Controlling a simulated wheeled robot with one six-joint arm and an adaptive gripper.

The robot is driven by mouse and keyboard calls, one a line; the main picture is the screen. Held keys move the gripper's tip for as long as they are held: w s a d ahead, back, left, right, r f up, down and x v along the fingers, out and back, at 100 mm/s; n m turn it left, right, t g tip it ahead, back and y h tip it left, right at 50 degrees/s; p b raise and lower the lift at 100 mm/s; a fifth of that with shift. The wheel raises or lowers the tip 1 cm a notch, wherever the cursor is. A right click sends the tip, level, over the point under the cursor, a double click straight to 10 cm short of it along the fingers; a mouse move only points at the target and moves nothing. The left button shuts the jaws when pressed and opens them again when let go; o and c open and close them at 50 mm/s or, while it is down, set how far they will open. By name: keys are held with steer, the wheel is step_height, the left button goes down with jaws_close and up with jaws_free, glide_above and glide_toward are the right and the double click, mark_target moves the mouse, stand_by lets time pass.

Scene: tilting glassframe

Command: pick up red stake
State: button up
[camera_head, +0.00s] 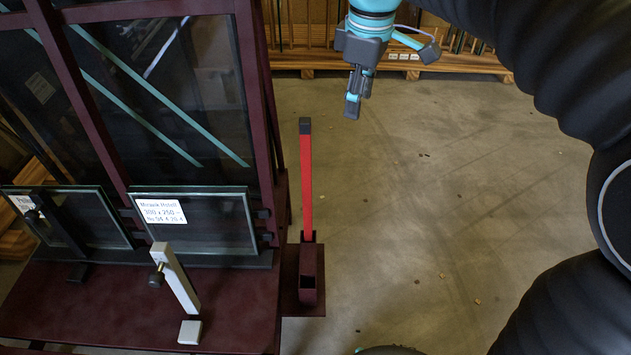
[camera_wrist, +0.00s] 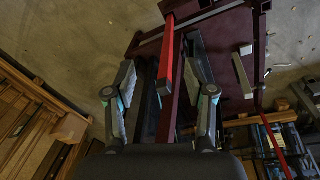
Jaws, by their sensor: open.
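The red stake (camera_head: 306,185) stands upright in a dark maroon holder (camera_head: 308,290) at the right side of the glass frame. Its top end has a dark cap. My gripper (camera_head: 353,105) is open and empty, to the right of the stake's top in the head view and apart from it there. In the wrist view the red stake (camera_wrist: 166,62) shows between the two open fingers of my gripper (camera_wrist: 160,80). How far it is from the fingers in depth is hard to tell.
The maroon frame (camera_head: 268,100) with large glass panes stands left of the stake. Small glass panels (camera_head: 195,222) and a pale clamp bar (camera_head: 175,278) sit on its base. Wooden racks (camera_head: 400,65) line the back. The concrete floor (camera_head: 430,220) at right is mostly clear.

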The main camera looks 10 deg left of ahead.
mark_target(308, 121)
steer(key=w+a+n, duration=0.1)
steer(key=a, duration=0.2)
steer(key=w+a+n, duration=0.1)
steer(key=a+n, duration=0.1)
steer(key=a, duration=0.1)
steer(key=a+n+g, duration=0.1)
steer(key=a, duration=0.2)
steer(key=shift+w+a+f+n+h+p, duration=0.3)
steer(key=shift+w+f+n+p, duration=0.05)
steer(key=shift+w+n, duration=0.05)
step_height(308, 121, down, 8)
steer(key=shift+a+f+b, duration=0.1)
steer(key=shift+f+b, duration=0.15)
steer(key=shift+b, duration=0.3)
steer(key=shift+s+a+f, duration=0.1)
steer(key=shift+a+f, duration=0.05)
steer(key=shift+f, duration=1.15)
steer(key=shift+a+f, duration=0.1)
steer(key=shift+f, duration=1.2)
steer(key=shift+c, duration=0.2)
jaws_close()
